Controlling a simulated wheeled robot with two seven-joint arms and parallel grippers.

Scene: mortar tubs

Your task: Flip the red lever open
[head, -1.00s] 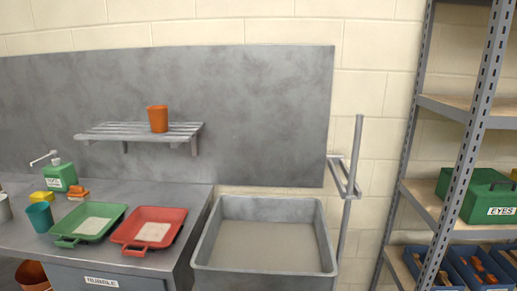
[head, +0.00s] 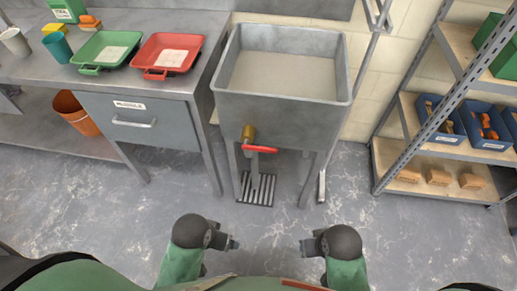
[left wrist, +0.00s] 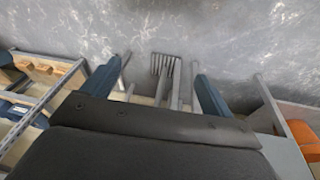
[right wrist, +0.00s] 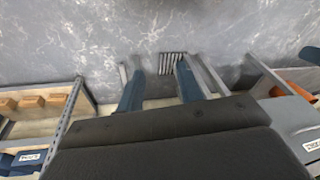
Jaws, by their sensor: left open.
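The red lever (head: 259,149) sits on a brass valve (head: 248,133) low on the front of the grey sink tub (head: 285,105). It lies about level and points right, above the outlet pipe. My left gripper (head: 236,243) is in front of the tub, well apart from the lever. It is open and empty, with two blue fingers spread in the left wrist view (left wrist: 162,90). My right gripper (head: 303,245) is also in front of the tub, to the right. Its fingers are apart and empty in the right wrist view (right wrist: 158,85). Neither wrist view shows the lever.
A floor drain grate (head: 256,190) lies under the tub. A steel bench with a drawer (head: 140,119) stands to the left, bearing a green tray (head: 103,52) and a red tray (head: 166,56). A shelf rack (head: 431,150) with blue bins stands right. The floor before the tub is clear.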

